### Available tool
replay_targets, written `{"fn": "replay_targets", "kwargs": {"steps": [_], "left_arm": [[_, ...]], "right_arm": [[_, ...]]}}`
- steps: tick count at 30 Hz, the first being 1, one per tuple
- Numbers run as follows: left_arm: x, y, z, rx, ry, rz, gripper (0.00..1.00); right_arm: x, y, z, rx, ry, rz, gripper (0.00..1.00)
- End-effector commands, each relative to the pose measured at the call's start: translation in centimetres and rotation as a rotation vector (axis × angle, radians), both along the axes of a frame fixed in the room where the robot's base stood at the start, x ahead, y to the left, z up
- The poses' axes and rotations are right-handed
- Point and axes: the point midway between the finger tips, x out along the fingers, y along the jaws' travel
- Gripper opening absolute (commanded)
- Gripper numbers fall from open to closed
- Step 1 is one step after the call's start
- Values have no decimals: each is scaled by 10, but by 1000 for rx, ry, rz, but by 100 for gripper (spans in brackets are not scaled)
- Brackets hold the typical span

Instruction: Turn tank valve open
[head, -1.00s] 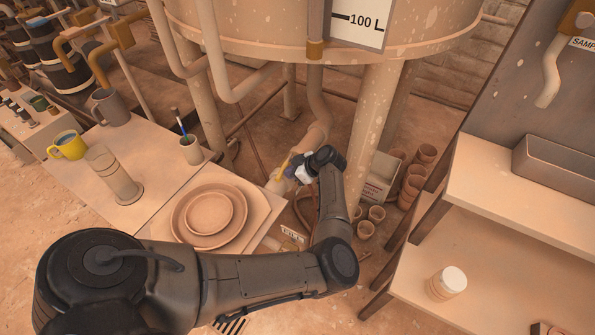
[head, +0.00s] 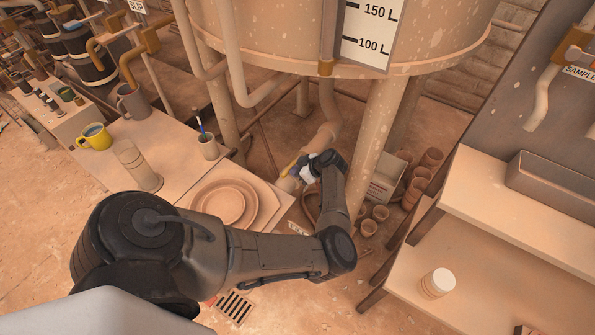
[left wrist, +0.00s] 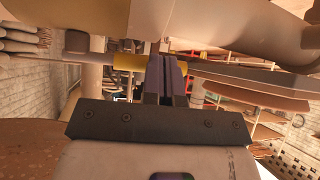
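The tank (head: 270,50) is a large beige vessel on legs with a volume scale on its front. A pipe (head: 322,138) comes down below it to the valve, whose yellow handle (head: 290,168) shows small beside my left gripper (head: 300,170). In the left wrist view the yellow handle (left wrist: 129,62) runs crosswise behind the fingertips of my left gripper (left wrist: 166,75), showing on both sides of them. The fingers are close together, with only a thin slit between them. Whether they touch the handle I cannot tell. My right gripper is not in view.
A table with stacked round plates (head: 225,203), a yellow mug (head: 95,137) and a cup with a brush (head: 208,147) stands left of the valve. Tank legs (head: 375,140) and small pots (head: 380,213) are close by on the right. A shelf (head: 500,205) stands further right.

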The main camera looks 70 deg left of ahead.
Motion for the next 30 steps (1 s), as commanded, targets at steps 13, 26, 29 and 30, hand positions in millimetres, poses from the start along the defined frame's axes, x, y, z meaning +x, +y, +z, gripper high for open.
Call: {"fn": "replay_targets", "kwargs": {"steps": [13,26,29,30], "left_arm": [[40,-52,19,-2,-3,-2,0],[67,-87,55,-2,-2,-1,0],[69,-90,58,-1,-1,-1,0],[69,-91,58,-1,-2,-1,0]], "right_arm": [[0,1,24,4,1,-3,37],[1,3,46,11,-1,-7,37],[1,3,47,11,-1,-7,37],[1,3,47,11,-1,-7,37]]}}
